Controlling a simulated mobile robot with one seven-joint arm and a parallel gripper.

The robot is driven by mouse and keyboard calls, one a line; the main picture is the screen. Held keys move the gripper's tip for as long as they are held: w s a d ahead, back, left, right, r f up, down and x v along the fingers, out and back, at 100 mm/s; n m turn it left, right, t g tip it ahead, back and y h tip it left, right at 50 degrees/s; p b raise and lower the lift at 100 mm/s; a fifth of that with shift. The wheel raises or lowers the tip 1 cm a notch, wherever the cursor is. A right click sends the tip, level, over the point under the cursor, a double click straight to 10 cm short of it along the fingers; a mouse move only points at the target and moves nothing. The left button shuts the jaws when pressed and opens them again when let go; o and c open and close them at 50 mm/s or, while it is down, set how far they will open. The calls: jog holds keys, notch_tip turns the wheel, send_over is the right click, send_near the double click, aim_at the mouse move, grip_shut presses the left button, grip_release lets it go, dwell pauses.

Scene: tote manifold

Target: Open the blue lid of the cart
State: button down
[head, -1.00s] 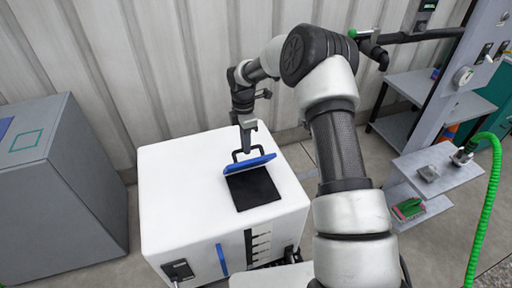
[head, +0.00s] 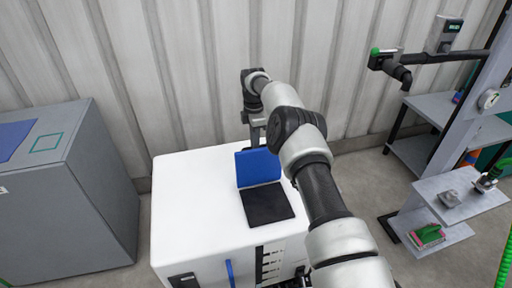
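The white cart (head: 190,200) stands in front of me with a dark square opening (head: 267,203) in its top. The blue lid (head: 258,167) stands raised, close to upright, along the far edge of that opening. My gripper (head: 255,143) is right behind the lid's upper edge. The lid's handle and my fingertips are mostly hidden behind the lid, so I cannot see whether they touch or whether the fingers are shut.
A grey cabinet (head: 75,200) stands to the left. A corrugated wall (head: 200,80) rises close behind the cart and my gripper.

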jog(key=shift+f, duration=0.15)
dwell(0.3)
jog(key=c, duration=1.8)
grip_release()
jog(key=shift+w, duration=0.1)
notch_tip(320, 180, up, 8)
jog(key=p, duration=0.2)
jog(key=shift+w+f+p, duration=0.15)
jog(key=shift+f+p, duration=0.05)
jog(key=shift+p, duration=0.1)
